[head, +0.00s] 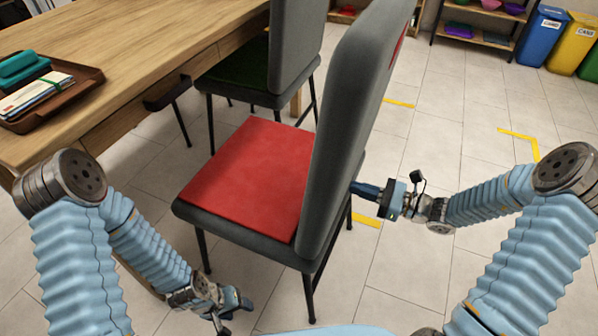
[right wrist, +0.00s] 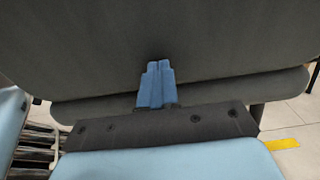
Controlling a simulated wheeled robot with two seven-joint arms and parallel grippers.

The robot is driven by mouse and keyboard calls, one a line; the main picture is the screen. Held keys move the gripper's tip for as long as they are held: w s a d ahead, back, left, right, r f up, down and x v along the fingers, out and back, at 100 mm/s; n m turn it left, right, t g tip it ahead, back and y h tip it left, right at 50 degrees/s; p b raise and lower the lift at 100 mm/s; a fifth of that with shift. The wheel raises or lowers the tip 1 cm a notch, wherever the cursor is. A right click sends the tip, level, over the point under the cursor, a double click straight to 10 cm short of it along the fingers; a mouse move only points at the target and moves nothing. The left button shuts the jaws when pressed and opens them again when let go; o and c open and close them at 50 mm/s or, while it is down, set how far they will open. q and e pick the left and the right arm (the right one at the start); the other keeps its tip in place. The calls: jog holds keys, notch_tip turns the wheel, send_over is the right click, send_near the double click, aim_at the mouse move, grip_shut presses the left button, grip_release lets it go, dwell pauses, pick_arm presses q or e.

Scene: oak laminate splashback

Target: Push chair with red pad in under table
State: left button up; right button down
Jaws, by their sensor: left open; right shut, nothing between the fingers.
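The chair with the red pad (head: 252,172) stands in front of me, beside the wooden table (head: 125,38), with its seat toward the table and its grey backrest (head: 347,110) on the right. My right gripper (head: 357,187) is shut and empty at the back of the backrest; whether it touches cannot be told. In the right wrist view its blue fingers (right wrist: 157,78) point at the dark grey back (right wrist: 90,50). My left gripper (head: 236,304) is low at the near side of the chair, apart from it; its fingers are small in view.
A second grey chair with a dark green pad (head: 243,62) stands behind at the table. A brown tray (head: 78,88) with papers and a teal box lies on the table. Yellow floor marks (head: 518,138) and bins (head: 541,36) are at the right. Tiled floor right of the chair is clear.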

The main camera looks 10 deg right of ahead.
jog(key=shift+b+x, duration=0.55)
jog(key=shift+x, duration=3.9)
jog(key=b, duration=0.2)
send_near(271, 168)
jog(key=shift+w+a+r, duration=0.2)
jog(key=shift+a+r, duration=0.1)
jog(key=shift+r, duration=0.45)
jog(key=shift+w+a+r, duration=0.15)
jog(key=shift+a+r, duration=0.2)
jog(key=shift+r, duration=0.4)
jog(key=shift+b+x, duration=2)
jog(key=shift+x, duration=7.3)
jog(key=shift+p+v, duration=0.7)
jog(key=shift+v, duration=4.4)
jog(key=shift+w, duration=0.1)
